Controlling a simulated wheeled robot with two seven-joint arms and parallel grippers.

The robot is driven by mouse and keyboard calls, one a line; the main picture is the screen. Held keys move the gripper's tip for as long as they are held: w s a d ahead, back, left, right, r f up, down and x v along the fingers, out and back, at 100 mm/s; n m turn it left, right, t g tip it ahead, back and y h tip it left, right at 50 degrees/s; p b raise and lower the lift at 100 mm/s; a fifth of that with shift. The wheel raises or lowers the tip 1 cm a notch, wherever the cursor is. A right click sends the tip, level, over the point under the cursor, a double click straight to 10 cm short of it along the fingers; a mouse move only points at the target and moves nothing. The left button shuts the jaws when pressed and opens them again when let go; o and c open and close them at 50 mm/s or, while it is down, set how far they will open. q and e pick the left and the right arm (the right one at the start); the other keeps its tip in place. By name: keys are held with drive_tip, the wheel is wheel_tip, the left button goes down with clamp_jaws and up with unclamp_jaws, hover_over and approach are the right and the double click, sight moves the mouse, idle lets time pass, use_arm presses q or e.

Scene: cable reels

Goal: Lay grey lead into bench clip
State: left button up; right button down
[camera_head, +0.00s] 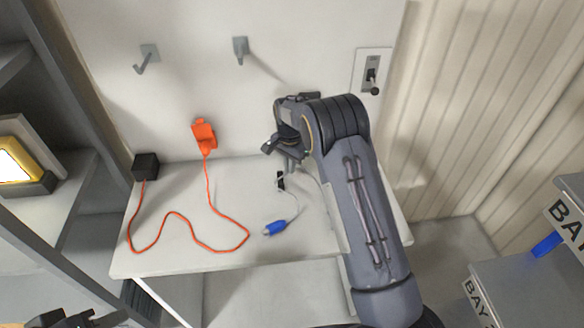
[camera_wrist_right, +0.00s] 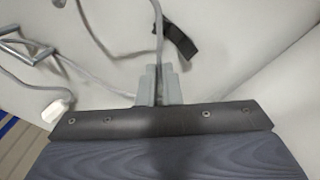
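The grey lead (camera_head: 296,205) runs along the bench from my right gripper to a blue plug (camera_head: 281,227). My right gripper (camera_head: 291,164) is low over the back of the bench. In the right wrist view its narrow fingers (camera_wrist_right: 158,86) are shut on the grey lead (camera_wrist_right: 158,30). The black bench clip (camera_head: 281,181) is close by; in the wrist view the clip (camera_wrist_right: 178,42) lies just right of the lead, and I cannot tell whether they touch. Part of my left gripper (camera_head: 76,320) shows at the bottom left edge; its fingers are unclear.
An orange lead (camera_head: 175,213) snakes over the left of the bench (camera_head: 160,262), between a black box (camera_head: 146,167) and an orange connector (camera_head: 204,137). Wall hooks (camera_head: 240,50) and a switch plate (camera_head: 371,72) are above. Bay-marked bins (camera_head: 520,285) stand at right, shelves at left.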

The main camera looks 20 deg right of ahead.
drive_tip(key=m, duration=0.8)
drive_tip(key=shift+f+m, duration=0.1)
drive_tip(key=shift+m, duration=0.3)
drive_tip(key=shift+f, duration=0.2)
drive_tip(key=shift+f+b, duration=1.7)
drive_tip(key=shift+f, duration=0.55)
drive_tip(key=c, duration=1.5)
unclamp_jaws()
drive_tip(key=shift+c, duration=0.2)
drive_tip(key=shift+o, duration=0.4)
